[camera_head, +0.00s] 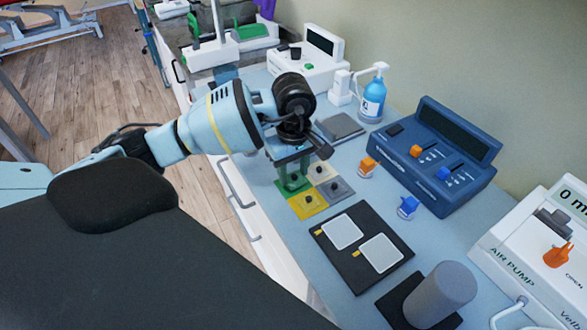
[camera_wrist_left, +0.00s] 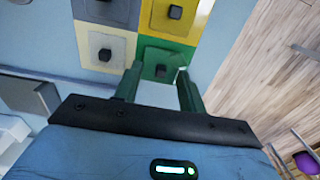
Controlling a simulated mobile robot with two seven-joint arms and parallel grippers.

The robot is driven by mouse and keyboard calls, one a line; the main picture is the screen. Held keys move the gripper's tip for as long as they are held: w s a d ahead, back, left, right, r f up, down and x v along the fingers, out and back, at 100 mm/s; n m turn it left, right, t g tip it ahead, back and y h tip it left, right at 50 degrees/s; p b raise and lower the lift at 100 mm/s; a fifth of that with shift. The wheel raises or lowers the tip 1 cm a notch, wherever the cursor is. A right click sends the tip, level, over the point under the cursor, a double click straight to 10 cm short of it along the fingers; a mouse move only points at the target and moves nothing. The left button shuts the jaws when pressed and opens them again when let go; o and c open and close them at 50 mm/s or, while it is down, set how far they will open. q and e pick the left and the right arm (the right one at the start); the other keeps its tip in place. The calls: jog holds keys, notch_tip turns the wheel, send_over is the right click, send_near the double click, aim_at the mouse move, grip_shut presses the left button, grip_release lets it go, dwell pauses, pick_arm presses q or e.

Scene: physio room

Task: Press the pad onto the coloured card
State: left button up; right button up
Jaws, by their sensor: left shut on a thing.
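The coloured card (camera_head: 307,207) lies on the light-blue counter, split into green, yellow, beige and grey squares. Each square carries a small square pad with a dark knob. My left gripper (camera_head: 293,180) points down over the green square and is shut on the green pad (camera_wrist_left: 160,69), with the dark knob between its green fingers. The card's yellow square (camera_wrist_left: 190,32) shows beyond the pad in the left wrist view. I cannot tell whether the held pad touches the card. My right gripper is not in view.
A black mat (camera_head: 347,262) with two white pads lies in front of the card. A grey cylinder (camera_head: 440,290) stands nearer. Orange (camera_head: 368,166) and blue (camera_head: 408,207) clips sit right, before a blue device (camera_head: 440,160). A blue pump bottle (camera_head: 372,98) stands behind.

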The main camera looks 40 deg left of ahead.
pick_arm(q)
jog(key=shift+f, duration=0.15)
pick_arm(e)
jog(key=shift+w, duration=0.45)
pick_arm(q)
jog(key=shift+f, duration=0.25)
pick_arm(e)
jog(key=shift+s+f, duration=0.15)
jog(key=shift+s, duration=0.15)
pick_arm(q)
jog(key=shift+f+b, duration=0.15)
jog(key=shift+b, duration=0.15)
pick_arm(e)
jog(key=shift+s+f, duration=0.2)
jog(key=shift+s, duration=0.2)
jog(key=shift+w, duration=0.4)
pick_arm(q)
jog(key=shift+f, duration=0.1)
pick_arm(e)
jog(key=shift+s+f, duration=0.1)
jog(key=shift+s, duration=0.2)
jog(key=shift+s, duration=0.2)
pick_arm(q)
jog(key=shift+f, duration=0.1)
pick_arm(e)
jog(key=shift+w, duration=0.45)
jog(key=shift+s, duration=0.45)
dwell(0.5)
